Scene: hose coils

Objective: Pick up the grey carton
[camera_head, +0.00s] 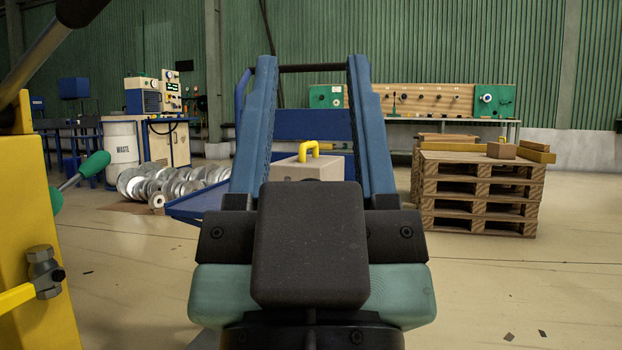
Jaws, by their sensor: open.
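My gripper (312,65) fills the middle of the view, its two long blue fingers spread wide apart and pointing away from me. Nothing is held between them. Beyond the palm, in the gap between the fingers, a greyish-beige carton (325,171) shows, with a yellow handle-shaped piece (308,150) on top. It looks like the grey carton. Its lower part is hidden behind my gripper. It appears to rest on a blue cart (200,203), whose deck is mostly hidden too. I cannot tell how far the fingertips are from the carton.
A stack of wooden pallets (478,190) with a small brown box (501,151) and wood pieces stands right. Metal discs (160,186) lie left on the floor near a white waste drum (122,150). A yellow machine (25,240) is close at left.

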